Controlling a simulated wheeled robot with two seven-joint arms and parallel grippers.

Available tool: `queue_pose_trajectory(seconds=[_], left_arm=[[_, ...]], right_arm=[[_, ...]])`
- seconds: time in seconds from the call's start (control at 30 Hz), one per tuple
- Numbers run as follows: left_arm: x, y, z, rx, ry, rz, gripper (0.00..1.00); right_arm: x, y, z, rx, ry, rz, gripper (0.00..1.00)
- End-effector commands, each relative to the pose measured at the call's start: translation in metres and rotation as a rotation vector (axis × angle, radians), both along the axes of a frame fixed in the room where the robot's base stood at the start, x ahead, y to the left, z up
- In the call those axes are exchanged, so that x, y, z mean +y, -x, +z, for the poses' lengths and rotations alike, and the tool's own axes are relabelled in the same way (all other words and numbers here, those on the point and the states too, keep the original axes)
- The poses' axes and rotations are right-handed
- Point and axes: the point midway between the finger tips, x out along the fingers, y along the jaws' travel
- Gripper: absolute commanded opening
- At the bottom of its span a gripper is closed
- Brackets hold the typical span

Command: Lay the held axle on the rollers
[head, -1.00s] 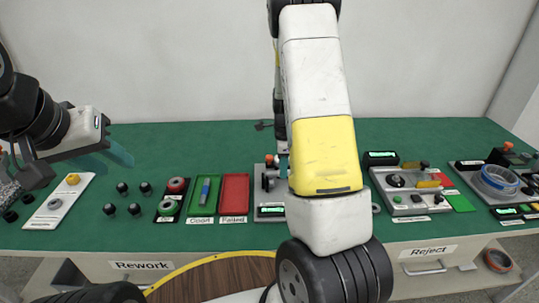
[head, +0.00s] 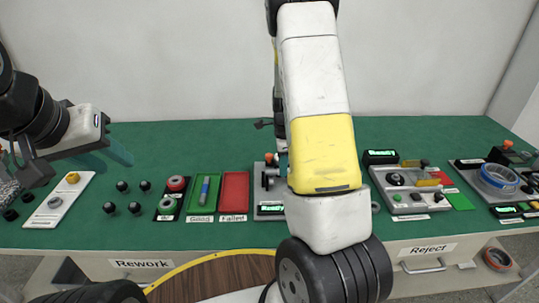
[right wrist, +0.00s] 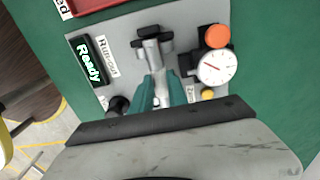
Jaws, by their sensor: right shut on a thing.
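In the right wrist view my right gripper (right wrist: 162,92) has its teal fingers shut around a grey metal shaft, which I take as the held axle (right wrist: 157,72). It lies over the runout station, its far end close to the black rollers (right wrist: 152,32). I cannot tell whether it touches them. In the head view my right arm hides this gripper, the axle and much of the station (head: 262,196). My left gripper (head: 108,158) is above the table's left side, its teal fingers seen from the side; its opening is unclear.
The station carries a dial gauge (right wrist: 214,68), an orange knob (right wrist: 215,36), a yellow button (right wrist: 208,95) and a display reading Ready (right wrist: 90,61). A green tray (head: 212,180) and a red tray (head: 235,186) stand to its left. Another fixture (head: 410,190) stands to its right.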

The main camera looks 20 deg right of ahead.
Motion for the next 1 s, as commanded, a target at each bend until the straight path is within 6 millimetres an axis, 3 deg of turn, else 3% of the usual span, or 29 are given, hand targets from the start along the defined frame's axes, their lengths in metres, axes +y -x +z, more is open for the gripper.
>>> queue_pose_trajectory(seconds=[1.0], left_arm=[[0.0000,0.0000,0.0000,0.000,0.000,0.000,0.36]], right_arm=[[0.0001,-0.0004,-0.0052,-0.001,-0.001,0.000,0.00]])
